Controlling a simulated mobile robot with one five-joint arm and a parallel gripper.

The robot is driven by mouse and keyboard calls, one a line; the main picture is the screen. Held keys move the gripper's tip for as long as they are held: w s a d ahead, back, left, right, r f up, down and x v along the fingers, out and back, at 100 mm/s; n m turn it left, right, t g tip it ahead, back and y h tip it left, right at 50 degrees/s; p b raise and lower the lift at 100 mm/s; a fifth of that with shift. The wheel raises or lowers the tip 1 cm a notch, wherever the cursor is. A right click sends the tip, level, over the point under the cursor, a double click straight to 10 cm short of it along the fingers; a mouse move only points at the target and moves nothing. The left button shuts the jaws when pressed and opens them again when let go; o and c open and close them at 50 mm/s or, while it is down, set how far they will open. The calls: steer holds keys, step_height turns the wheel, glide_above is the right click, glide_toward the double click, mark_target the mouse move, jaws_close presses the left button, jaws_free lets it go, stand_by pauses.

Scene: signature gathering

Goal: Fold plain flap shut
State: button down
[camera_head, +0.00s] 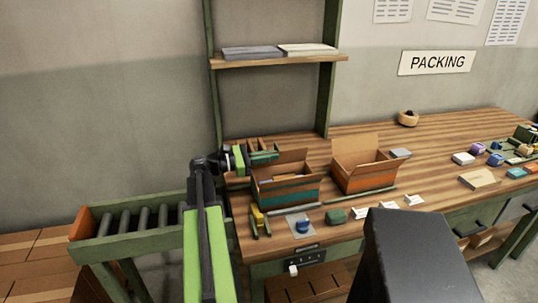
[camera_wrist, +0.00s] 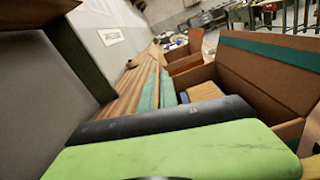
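An open cardboard box (camera_head: 287,191) with a teal stripe stands near the front left of the bench. A plain brown flap (camera_head: 291,156) stands raised at its back edge. The wrist view shows a brown panel of the box with a teal stripe (camera_wrist: 270,50) at the right, and yellowish contents (camera_wrist: 204,91) in the box. My gripper (camera_head: 263,157) is at the box's back left, close to the raised flap; contact cannot be made out. Teal finger-like strips (camera_wrist: 158,90) show in the wrist view, partly hidden behind my green and black wrist body. Finger opening is unclear.
A second open box (camera_head: 364,181) with an orange stripe stands to the right. Small items, including a blue one (camera_head: 302,226) and a green one (camera_head: 335,217), lie along the front. A roller conveyor (camera_head: 130,222) adjoins at left. A shelf (camera_head: 280,59) rises behind.

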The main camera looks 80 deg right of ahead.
steer(key=m, duration=0.1)
steer(key=a+m, duration=0.1)
steer(key=m, duration=0.1)
steer(key=f+m, duration=0.1)
steer(key=shift+s+a+m+b, duration=0.3)
steer(key=shift+s+a+b, duration=0.1)
steer(key=shift+s+a+f+m+b, duration=0.1)
steer(key=shift+a+f+m+b, duration=0.15)
steer(key=shift+m, duration=0.6)
steer(key=shift+s+a+f+m+b, duration=0.1)
steer(key=shift+a+f+m+b, duration=0.1)
steer(key=shift+m, duration=0.6)
steer(key=shift+s+a+f+m+b, duration=0.15)
steer(key=shift+f+m+b, duration=0.1)
steer(key=shift+m, duration=0.6)
steer(key=c, duration=1.6)
jaws_free()
steer(key=shift+c, duration=0.2)
